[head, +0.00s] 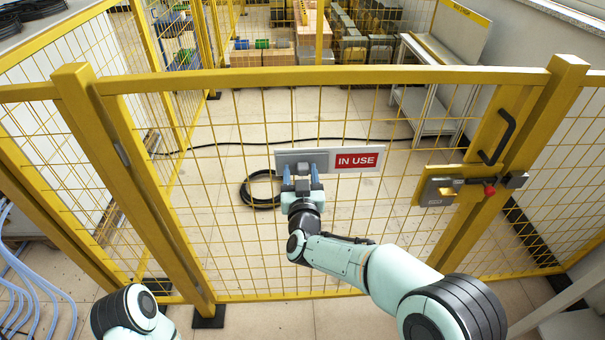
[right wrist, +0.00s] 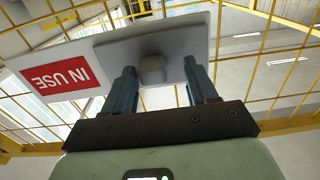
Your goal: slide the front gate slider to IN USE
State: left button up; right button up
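The front gate slider (head: 284,158) is a grey plate on a white sign board (head: 380,151) on the yellow gate. It covers the left part of the board, and the red IN USE label (head: 357,160) shows to its right. In the right wrist view, a small grey knob (right wrist: 152,68) stands out from the slider plate (right wrist: 172,45). My right gripper (head: 302,180) is at the slider, with its blue fingers on either side of the knob. The fingers are apart, with a visible gap to the knob, especially on the right side. My left gripper is out of view.
The closed yellow mesh gate (head: 330,76) spans the view. A latch with a red knob (head: 489,190) and a black handle (head: 498,138) are at its right. Behind it lie a coiled black cable (head: 247,196) and crates. Pale blue hoses (head: 22,280) are at lower left.

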jog(key=shift+d, duration=0.15)
jog(key=shift+s, duration=0.3)
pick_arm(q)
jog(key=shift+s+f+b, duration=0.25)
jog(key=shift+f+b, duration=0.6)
pick_arm(e)
jog(key=s, duration=1.2)
jog(key=shift+s+d, duration=0.15)
jog(key=shift+s, duration=0.25)
